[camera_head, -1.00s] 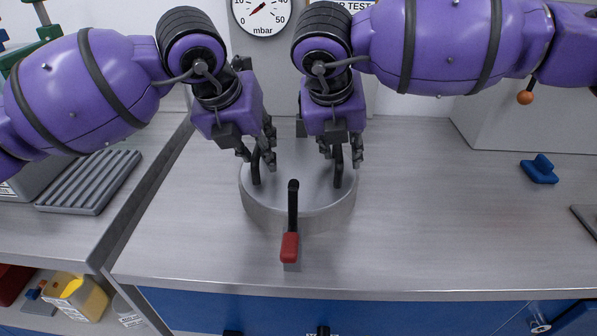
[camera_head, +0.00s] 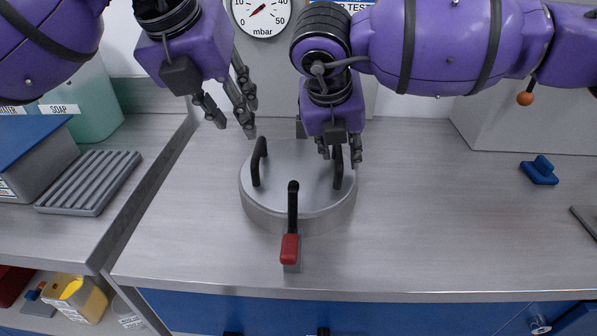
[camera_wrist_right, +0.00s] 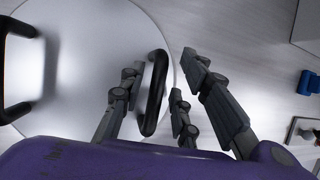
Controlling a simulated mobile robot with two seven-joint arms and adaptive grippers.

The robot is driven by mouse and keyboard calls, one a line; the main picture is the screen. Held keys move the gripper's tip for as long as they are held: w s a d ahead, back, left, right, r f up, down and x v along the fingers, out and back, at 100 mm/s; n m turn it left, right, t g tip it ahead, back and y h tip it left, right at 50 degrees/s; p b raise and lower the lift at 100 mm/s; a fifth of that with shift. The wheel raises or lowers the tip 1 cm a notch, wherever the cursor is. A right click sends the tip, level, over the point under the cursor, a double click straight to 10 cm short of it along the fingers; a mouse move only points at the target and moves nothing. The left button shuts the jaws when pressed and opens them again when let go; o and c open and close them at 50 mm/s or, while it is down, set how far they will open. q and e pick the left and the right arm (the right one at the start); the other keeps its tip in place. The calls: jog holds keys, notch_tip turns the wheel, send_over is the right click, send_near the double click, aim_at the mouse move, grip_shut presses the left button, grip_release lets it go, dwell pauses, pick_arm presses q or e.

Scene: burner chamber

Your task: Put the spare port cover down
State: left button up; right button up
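The spare port cover (camera_head: 290,208) is a round grey metal lid with two upright black handles. My left gripper (camera_head: 230,115) is open and empty, up and to the left of the left handle (camera_head: 259,163). My right gripper (camera_head: 340,154) is at the right handle (camera_head: 338,172). In the right wrist view the fingers (camera_wrist_right: 155,80) stand open on both sides of the right handle (camera_wrist_right: 154,112), with gaps visible. The cover's plate (camera_wrist_right: 95,60) shows beneath it.
A black lever with a red grip (camera_head: 290,247) stands at the cover's front edge. A blue part (camera_head: 539,170) lies to the right. A ribbed grey tray (camera_head: 90,182) and a grey bin (camera_head: 35,160) are on the left counter.

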jog(key=v, duration=1.2)
pick_arm(q)
jog(key=shift+r, duration=0.15)
